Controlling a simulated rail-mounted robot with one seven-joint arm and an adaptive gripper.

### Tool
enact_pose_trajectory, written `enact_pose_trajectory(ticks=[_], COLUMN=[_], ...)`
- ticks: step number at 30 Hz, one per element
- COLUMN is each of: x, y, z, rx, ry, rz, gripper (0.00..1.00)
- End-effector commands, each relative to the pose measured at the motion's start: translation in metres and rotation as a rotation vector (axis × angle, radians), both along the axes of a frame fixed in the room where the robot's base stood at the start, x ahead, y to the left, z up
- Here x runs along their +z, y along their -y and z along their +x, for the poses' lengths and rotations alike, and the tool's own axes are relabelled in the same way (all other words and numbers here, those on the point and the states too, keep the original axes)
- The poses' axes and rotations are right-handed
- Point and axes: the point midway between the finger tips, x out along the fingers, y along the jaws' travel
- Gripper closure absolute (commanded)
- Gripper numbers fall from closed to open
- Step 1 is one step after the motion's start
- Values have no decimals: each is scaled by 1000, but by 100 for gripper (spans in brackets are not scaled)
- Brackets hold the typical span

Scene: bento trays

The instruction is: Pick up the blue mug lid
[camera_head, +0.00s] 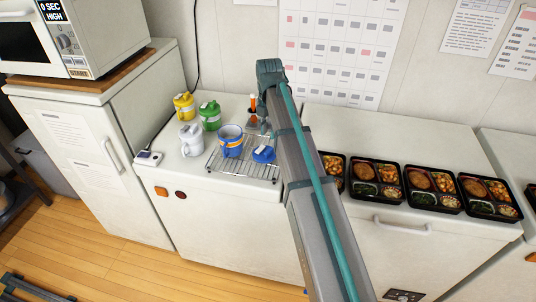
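The blue mug lid (264,154) lies on the right part of a wire rack (226,170), with a small pale patch on top. The blue mug (229,142), with a yellow band, stands on the rack to its left, its top open. My gripper (257,123) is small in the view, behind and above the lid in the picture, beside my large grey arm. It appears apart from the lid. Its fingers are too small and partly hidden to tell open from shut.
A yellow mug (184,107), a green mug (210,118) and a white mug (190,140) stand left of the rack. Several filled bento trays (435,207) line the counter at right. A microwave (70,38) stands at far left. The counter behind the trays is clear.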

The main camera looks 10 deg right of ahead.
Motion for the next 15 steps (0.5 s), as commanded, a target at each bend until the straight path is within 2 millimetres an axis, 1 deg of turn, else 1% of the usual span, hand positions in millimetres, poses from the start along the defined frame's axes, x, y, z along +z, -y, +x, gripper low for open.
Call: enact_pose_trajectory(ticks=[3,7,15], x=[-16,-32,-46], y=[0,0,1], z=[-2,-1,0], rx=[-1,-2,-2], ry=[-2,-1,-1], rz=[-1,-1,-1], gripper=[72,72,72])
